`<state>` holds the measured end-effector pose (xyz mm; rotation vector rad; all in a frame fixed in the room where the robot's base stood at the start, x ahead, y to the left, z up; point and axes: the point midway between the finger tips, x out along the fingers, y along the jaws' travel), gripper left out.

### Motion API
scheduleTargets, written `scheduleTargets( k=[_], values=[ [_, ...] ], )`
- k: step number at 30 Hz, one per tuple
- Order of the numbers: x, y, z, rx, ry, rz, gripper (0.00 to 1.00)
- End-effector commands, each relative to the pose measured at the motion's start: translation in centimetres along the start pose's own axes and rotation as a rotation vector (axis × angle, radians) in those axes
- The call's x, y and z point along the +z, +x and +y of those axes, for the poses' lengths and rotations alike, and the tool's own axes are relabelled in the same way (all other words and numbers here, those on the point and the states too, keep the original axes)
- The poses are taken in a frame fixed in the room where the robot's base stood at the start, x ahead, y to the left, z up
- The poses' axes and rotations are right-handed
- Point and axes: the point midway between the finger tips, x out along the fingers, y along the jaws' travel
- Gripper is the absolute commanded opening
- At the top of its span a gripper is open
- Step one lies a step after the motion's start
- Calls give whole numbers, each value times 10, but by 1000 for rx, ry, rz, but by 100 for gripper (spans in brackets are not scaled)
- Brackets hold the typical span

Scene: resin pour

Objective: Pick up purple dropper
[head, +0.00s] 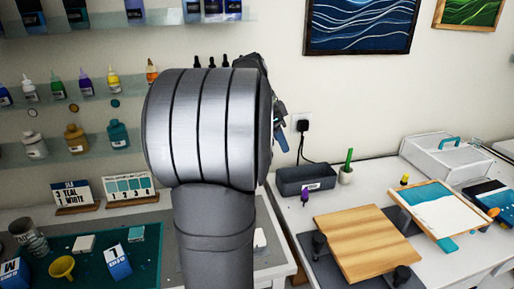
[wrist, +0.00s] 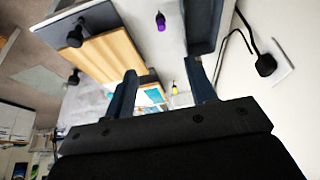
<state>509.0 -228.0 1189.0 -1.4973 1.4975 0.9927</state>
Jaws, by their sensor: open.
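The small purple dropper (head: 305,197) stands on the white bench in front of a dark grey box, left of the wooden board. In the wrist view the purple dropper (wrist: 160,21) is near the top, beyond the fingertips and apart from them. My gripper (wrist: 162,78) is open, with nothing between its two fingers. In the head view my arm hides most of the gripper; only a bit of it (head: 281,128) shows by the wall, above and behind the dropper.
The dark grey box (head: 300,182) and a white pot (head: 346,176) with a green item stand along the wall. The wooden board (head: 365,243) lies on a grey mat with black clamps. A yellow dropper (head: 404,180) stands near a framed blue-and-white panel (head: 440,213). A plug and cord (head: 302,127) are on the wall.

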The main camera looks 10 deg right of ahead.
Motion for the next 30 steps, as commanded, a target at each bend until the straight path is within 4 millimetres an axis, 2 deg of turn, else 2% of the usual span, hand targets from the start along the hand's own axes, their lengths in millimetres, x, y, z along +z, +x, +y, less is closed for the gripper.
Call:
scheduleTargets(
  k=[8,11,18,22,26,30],
  values=[
    [0,0,0,0,-1,0,44],
    [0,7,3,-11,-23,8,44],
    [1,60,23,-110,-222,75,44],
    [5,79,32,-155,-313,106,44],
    [6,92,34,-173,-352,119,44],
    [4,115,31,-171,-355,118,44]
  ],
)
